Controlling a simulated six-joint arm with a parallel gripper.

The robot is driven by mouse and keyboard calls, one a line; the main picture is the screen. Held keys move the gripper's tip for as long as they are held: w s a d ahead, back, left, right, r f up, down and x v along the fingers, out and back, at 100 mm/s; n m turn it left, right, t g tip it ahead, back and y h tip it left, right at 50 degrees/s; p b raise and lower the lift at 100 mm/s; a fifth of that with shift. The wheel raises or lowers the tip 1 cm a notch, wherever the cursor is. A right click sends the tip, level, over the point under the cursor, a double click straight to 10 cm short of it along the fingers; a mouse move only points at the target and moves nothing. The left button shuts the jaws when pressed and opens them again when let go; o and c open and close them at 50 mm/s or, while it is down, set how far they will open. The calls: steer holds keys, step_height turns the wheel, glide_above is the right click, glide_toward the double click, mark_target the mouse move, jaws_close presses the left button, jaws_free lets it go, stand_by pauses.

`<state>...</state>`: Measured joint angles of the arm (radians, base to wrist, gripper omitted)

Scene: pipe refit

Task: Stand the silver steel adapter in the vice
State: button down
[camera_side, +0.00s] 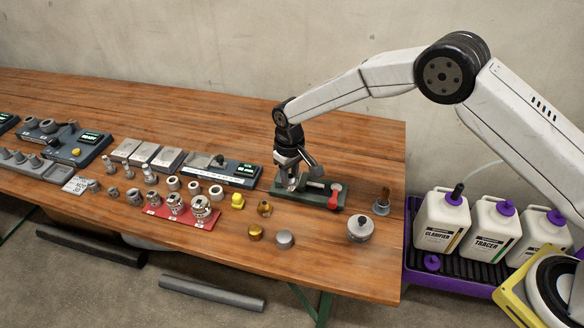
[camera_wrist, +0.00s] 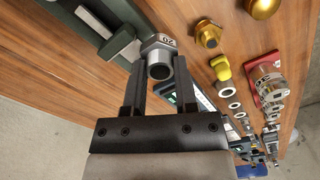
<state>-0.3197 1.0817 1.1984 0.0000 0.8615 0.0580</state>
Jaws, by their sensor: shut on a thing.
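My gripper (camera_side: 291,184) is over the left end of the green vice (camera_side: 318,199) in the side view. In the wrist view my gripper (camera_wrist: 159,72) is shut on the silver steel adapter (camera_wrist: 158,47), a hex-bodied piece with a marked face and a dark round opening. The vice (camera_wrist: 88,20) shows at the upper left of the wrist view, with pale jaws beside the adapter.
A yellow elbow (camera_side: 238,201), brass fittings (camera_side: 255,232) and a grey cap (camera_side: 285,239) lie in front of the vice. A red tray (camera_side: 157,212) with gauges is to the left. A round weight-like part (camera_side: 360,228) stands at the right. White jugs (camera_side: 442,219) stand off the table.

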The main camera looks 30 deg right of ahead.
steer(key=w+d+r, duration=0.2)
steer(key=w+d, duration=0.1)
steer(key=w, duration=0.2)
steer(key=shift+d+r, duration=0.25)
steer(key=shift+r, duration=0.15)
steer(key=shift+w+f, duration=0.1)
steer(key=shift+f, duration=0.1)
steer(key=shift+f, duration=1.85)
steer(key=shift+f, duration=1.7)
stand_by(3.1)
steer(key=shift+c, duration=1.6)
jaws_free()
